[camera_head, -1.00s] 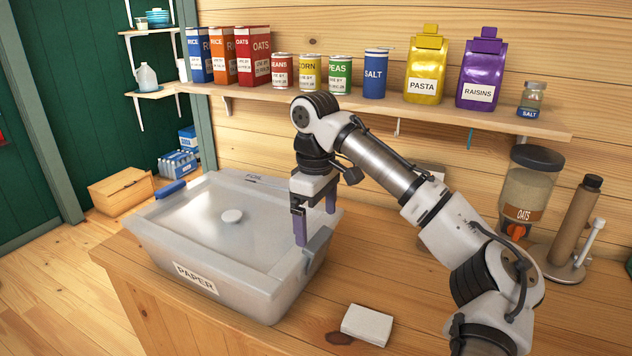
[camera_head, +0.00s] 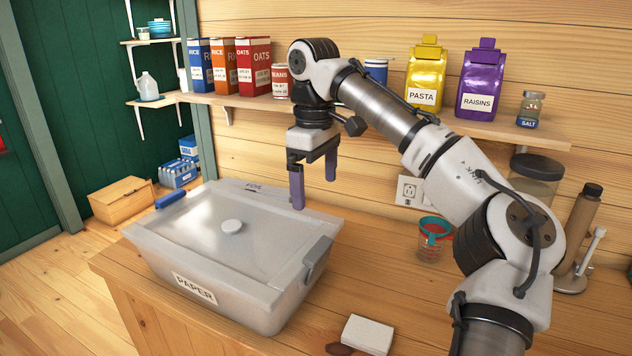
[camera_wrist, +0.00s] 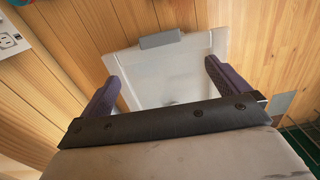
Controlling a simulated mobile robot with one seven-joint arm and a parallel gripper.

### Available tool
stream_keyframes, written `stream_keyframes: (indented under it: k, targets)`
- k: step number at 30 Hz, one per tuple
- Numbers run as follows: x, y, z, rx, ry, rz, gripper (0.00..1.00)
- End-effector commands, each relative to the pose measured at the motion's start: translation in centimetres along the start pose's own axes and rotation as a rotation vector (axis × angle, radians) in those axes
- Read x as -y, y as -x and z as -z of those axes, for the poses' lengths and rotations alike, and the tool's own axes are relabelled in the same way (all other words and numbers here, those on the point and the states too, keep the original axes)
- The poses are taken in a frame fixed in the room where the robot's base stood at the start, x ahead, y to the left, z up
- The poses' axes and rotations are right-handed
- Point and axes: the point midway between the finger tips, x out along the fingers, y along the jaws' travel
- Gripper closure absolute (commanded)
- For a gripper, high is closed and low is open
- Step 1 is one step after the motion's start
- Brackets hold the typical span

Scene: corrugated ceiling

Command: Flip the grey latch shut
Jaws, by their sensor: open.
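The grey latch (camera_head: 319,251) is at the right end of a translucent lidded box (camera_head: 215,287) labelled PAPER. It lies along the lid's edge, with a part reaching down the box's side. I cannot tell whether it is fully closed. In the wrist view the latch (camera_wrist: 160,39) is a grey bar at the box's far rim. My gripper (camera_head: 315,190) is open and empty, with purple fingers pointing down. It hovers above the box's right back part, higher than the latch and apart from it. In the wrist view my gripper (camera_wrist: 162,86) spans the lid.
A blue latch (camera_head: 171,197) juts from the box's left end. The shelf (camera_head: 490,130) with packages runs behind my arm.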

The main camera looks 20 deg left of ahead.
Motion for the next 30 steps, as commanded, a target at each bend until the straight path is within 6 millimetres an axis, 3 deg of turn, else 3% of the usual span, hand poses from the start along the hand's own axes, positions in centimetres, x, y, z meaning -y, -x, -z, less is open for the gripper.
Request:
stream_keyframes:
  k: [7, 16, 22, 30]
  targets:
    - [0.1, -2.2, -1.9, -0.165, 0.010, 0.016, 0.00]
    - [0.0, -1.8, -6.2, -0.401, 0.000, 0.003, 0.00]
    - [-0.1, -2.9, -5.8, -0.414, 0.000, 0.003, 0.00]
    - [-0.1, -7.9, -3.7, -0.410, -0.003, 0.002, 0.00]
